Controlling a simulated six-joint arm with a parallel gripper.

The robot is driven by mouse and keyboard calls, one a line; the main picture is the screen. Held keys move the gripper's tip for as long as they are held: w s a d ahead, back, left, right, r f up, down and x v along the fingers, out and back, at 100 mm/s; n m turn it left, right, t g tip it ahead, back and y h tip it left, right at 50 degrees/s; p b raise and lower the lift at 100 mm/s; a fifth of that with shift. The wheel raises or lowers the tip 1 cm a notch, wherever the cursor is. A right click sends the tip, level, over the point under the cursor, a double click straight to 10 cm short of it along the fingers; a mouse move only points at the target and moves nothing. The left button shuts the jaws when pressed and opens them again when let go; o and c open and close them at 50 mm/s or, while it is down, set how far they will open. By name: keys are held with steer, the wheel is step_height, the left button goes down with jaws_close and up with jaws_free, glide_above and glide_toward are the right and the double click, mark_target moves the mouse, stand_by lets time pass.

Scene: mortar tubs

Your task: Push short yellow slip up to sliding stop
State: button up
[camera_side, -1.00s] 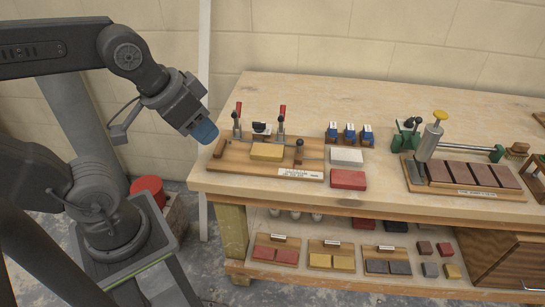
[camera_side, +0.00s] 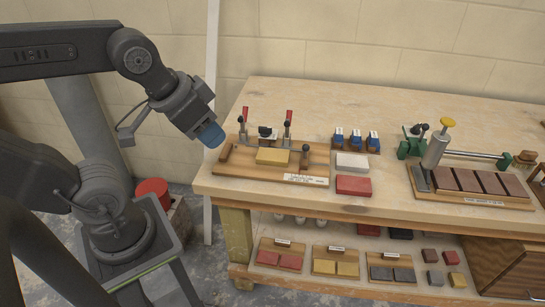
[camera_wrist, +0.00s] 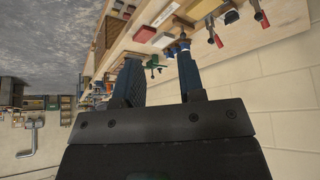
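A yellow slip (camera_side: 272,156) lies flat on a wooden fixture board (camera_side: 240,170) at the left of the bench. Beside its right end stands a small dark brown piece (camera_side: 305,156), which seems to be the sliding stop; I cannot tell whether they touch. A brown block (camera_side: 225,152) stands at the board's left end, and a thin rod runs behind the slip. My gripper (camera_side: 210,136) hangs to the left of the board, above and apart from it. In the wrist view its two blue-grey fingers (camera_wrist: 160,78) are spread with nothing between them.
Two clamps with red handles (camera_side: 288,120) rise at the back of the board. A white block (camera_side: 351,163) and a red block (camera_side: 353,185) lie to its right. Blue-topped pieces (camera_side: 356,138) stand behind them. A second fixture (camera_side: 475,185) fills the right side. The rear bench is clear.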

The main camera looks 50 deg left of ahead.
mark_target(249, 157)
steer(key=shift+c, duration=0.3)
